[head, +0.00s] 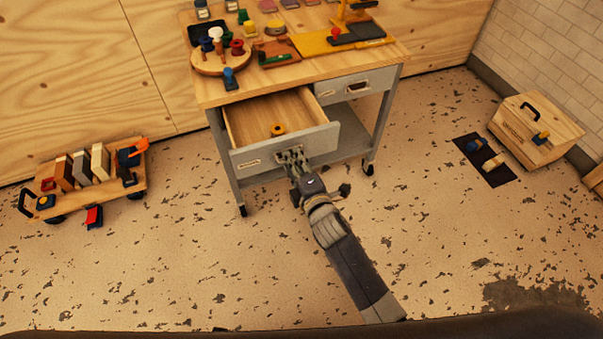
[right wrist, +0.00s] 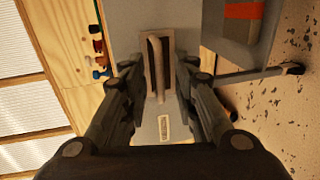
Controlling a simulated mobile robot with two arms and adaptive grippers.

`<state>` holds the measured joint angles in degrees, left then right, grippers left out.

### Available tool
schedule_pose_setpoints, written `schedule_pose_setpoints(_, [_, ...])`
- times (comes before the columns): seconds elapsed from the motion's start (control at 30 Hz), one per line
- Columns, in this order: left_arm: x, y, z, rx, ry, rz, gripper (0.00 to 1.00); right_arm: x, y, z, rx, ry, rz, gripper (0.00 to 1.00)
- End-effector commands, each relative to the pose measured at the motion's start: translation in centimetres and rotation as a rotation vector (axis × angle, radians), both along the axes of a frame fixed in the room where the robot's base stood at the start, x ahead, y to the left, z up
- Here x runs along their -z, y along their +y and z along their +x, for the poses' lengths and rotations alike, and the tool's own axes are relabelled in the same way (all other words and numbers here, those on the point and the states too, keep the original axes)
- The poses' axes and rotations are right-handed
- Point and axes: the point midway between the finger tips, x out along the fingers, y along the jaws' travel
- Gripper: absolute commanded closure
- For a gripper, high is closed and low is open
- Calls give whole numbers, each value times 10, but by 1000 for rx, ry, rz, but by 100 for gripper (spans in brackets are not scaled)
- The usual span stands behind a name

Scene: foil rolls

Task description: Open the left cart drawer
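The left cart drawer (head: 286,135) is pulled out from under the wooden top, its wooden inside showing. My right gripper (head: 290,160) is at the handle on the drawer's grey front. In the right wrist view its two fingers (right wrist: 160,78) stand apart on either side of the handle (right wrist: 156,65), with gaps visible between fingers and bar, so it looks open. The right cart drawer (head: 355,87) is closed. My left gripper is not in view.
The cart top (head: 230,95) holds a round board with spools, a yellow stand and small items. A wheeled wooden trolley (head: 95,190) stands at the left. A wooden box (head: 535,130) and a dark mat (head: 484,158) are at the right. The floor in front of the cart is mostly clear.

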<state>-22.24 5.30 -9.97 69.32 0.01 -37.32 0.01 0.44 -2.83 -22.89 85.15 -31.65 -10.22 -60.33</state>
Motion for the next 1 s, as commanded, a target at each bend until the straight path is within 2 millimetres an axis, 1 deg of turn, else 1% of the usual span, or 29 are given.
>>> schedule_pose_setpoints(0.17, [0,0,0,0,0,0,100,-4,-8,-23,0,2,-2,73])
schedule_pose_setpoints(0.4, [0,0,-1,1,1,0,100,-13,-22,-68,0,3,-1,73])
schedule_pose_setpoints(0.6, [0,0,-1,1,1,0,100,-20,-31,-95,0,3,-1,73])
schedule_pose_setpoints(0.77, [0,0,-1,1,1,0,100,-23,-35,-105,0,1,-1,73])
schedule_pose_setpoints(1.0, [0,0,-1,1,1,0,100,-24,-35,-107,1,1,-1,73])
